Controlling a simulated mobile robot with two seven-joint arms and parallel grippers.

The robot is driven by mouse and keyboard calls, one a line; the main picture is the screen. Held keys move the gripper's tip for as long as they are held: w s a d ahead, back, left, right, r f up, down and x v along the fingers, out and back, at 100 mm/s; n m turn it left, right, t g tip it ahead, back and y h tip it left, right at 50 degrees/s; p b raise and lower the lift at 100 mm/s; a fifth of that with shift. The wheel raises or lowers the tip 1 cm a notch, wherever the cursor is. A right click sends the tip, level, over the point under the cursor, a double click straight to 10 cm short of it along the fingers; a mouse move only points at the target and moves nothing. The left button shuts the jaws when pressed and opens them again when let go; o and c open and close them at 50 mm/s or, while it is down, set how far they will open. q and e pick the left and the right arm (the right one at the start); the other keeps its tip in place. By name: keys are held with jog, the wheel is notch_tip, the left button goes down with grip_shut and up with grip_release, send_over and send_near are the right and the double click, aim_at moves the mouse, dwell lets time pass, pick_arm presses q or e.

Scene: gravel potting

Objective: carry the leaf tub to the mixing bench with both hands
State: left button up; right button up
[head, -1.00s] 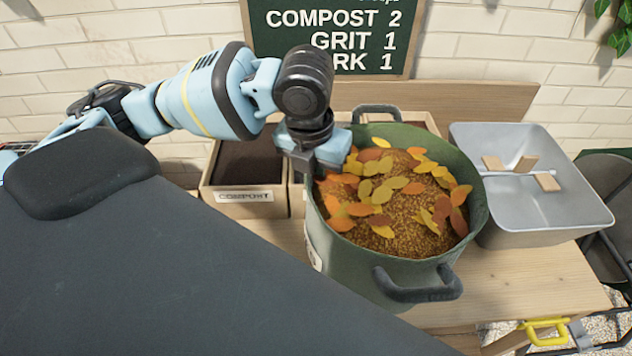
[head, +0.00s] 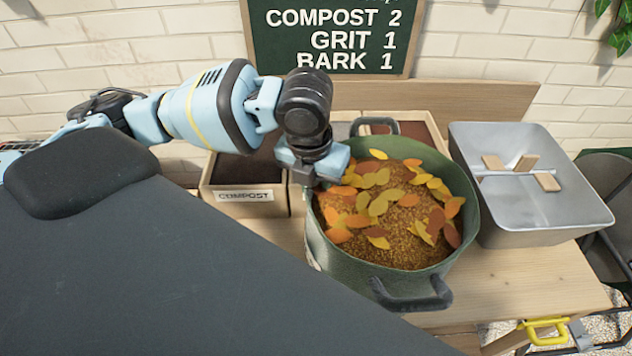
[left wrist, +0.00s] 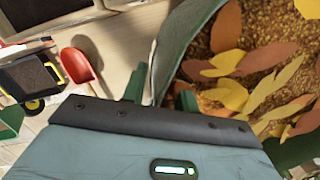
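The leaf tub (head: 350,270) is a round dark green tub with dark loop handles at its back and front. It holds brown crumbly material with yellow and orange leaves on top. My left gripper (head: 318,180) is at the tub's left rim, pointing down. In the left wrist view the fingers of my left gripper (left wrist: 160,92) stand on either side of the tub's wall (left wrist: 178,45), one outside and one inside. The grip looks shut on the rim, though the fingertips are partly hidden. My right gripper is in neither view. The tub's underside is hidden.
A wooden bench (head: 530,275) lies under and right of the tub. A compost box (head: 245,197) is close on the left, another box (head: 422,132) behind. A grey metal tray (head: 548,226) with wooden pieces stands right. A red scoop (left wrist: 80,66) shows in the left wrist view.

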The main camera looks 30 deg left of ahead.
pick_arm(q)
jog(key=r, duration=0.7)
jog(key=s+r, duration=0.1)
jog(key=r, duration=0.2)
jog(key=shift+s+r+p, duration=0.1)
jog(key=shift+r+p, duration=0.2)
jog(key=shift+p, duration=0.05)
jog(key=shift+s+r, duration=0.15)
jog(key=shift+r, duration=0.6)
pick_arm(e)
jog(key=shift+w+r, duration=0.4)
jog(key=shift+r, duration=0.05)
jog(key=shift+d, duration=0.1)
